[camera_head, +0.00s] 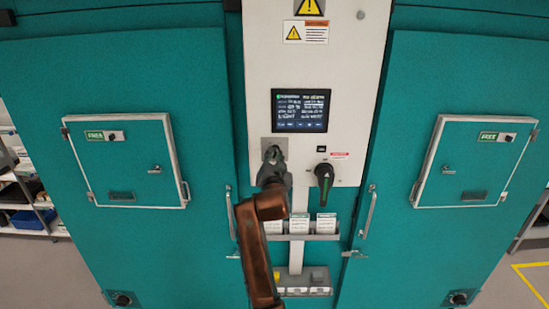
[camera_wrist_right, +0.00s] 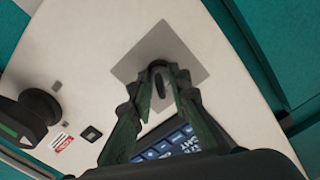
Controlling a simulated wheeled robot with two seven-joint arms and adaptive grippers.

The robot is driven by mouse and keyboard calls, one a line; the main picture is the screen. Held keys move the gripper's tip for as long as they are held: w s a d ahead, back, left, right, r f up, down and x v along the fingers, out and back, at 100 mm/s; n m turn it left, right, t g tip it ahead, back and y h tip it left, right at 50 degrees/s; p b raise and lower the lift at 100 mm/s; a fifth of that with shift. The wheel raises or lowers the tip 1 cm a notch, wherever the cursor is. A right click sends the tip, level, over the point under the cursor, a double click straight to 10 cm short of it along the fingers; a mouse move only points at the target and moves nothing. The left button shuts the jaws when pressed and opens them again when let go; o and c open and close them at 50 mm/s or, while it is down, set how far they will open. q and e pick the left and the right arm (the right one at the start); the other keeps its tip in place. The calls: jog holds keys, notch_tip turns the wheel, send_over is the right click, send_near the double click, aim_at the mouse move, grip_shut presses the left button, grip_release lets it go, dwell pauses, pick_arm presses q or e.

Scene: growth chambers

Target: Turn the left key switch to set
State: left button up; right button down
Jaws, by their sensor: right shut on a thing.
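The left key switch sits on a square grey plate (camera_head: 274,142) below the display on the white control panel. In the right wrist view the dark key (camera_wrist_right: 161,84) stands out from the middle of the plate (camera_wrist_right: 183,52). My right gripper (camera_head: 272,160) is at the plate and covers most of the switch in the head view. In the right wrist view its two fingers (camera_wrist_right: 164,80) are on either side of the key, shut on it. The switch's markings cannot be read. My left gripper is not in view.
A black rotary handle (camera_head: 324,176) sticks out just right of the key switch. The display (camera_head: 300,110) is above it. A rack with cards (camera_head: 299,224) is below. Teal chamber doors with small hatches (camera_head: 125,165) flank the panel.

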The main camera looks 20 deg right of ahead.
jog(key=shift+m, duration=0.4)
jog(key=c, duration=2.2)
grip_release()
jog(key=shift+o, duration=0.2)
jog(key=shift+a, duration=0.1)
jog(key=v, duration=0.7)
jog(key=shift+s, duration=0.25)
jog(key=shift+a, duration=0.1)
